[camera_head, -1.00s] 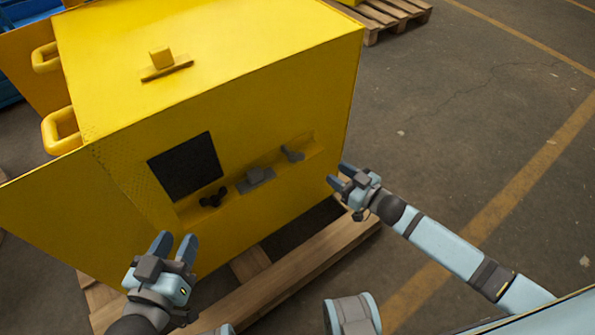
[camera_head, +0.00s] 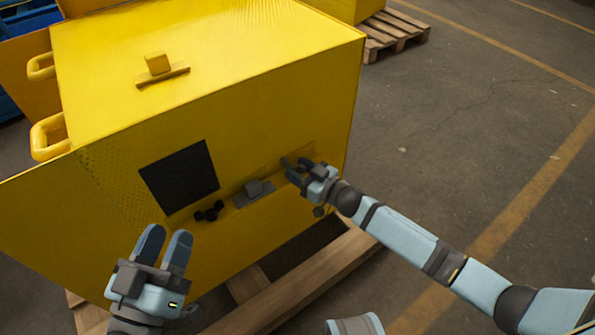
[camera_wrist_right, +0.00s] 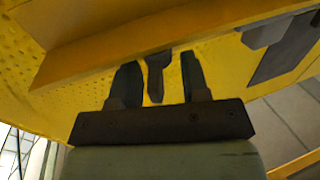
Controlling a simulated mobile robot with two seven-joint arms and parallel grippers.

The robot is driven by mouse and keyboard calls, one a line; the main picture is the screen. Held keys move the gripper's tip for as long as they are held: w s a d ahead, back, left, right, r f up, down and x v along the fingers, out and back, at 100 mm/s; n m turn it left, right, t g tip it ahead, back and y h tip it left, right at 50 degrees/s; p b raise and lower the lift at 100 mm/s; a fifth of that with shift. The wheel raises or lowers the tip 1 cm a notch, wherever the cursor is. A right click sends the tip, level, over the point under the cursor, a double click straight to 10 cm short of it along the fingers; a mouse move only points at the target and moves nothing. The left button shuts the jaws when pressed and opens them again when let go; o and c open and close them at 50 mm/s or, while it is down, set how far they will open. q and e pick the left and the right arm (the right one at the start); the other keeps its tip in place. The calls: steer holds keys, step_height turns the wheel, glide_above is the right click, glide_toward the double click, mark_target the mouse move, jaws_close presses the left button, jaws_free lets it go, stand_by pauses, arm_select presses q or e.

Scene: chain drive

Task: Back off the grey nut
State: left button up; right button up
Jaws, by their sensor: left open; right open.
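The grey nut (camera_wrist_right: 157,72) shows in the right wrist view as a dark grey piece with a narrow stem, below a yellow ledge. It stands between the two fingers of my right gripper (camera_wrist_right: 160,85), with a gap on each side. In the head view my right gripper (camera_head: 290,169) is open at the right end of the ledge on the yellow housing, and it hides most of the nut. My left gripper (camera_head: 165,238) is open and empty in front of the housing at the lower left, apart from everything.
The yellow housing (camera_head: 110,190) carries a black square panel (camera_head: 179,177), a black three-lobed knob (camera_head: 209,211) and a grey block on a plate (camera_head: 254,188). Wooden beams (camera_head: 290,288) lie below it. Open floor (camera_head: 470,120) is at the right.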

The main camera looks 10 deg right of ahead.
steer(key=shift+w+a, duration=0.2)
steer(key=shift+w, duration=0.05)
steer(key=c, duration=0.6)
steer(key=shift+c, duration=0.3)
steer(key=shift+r, duration=0.1)
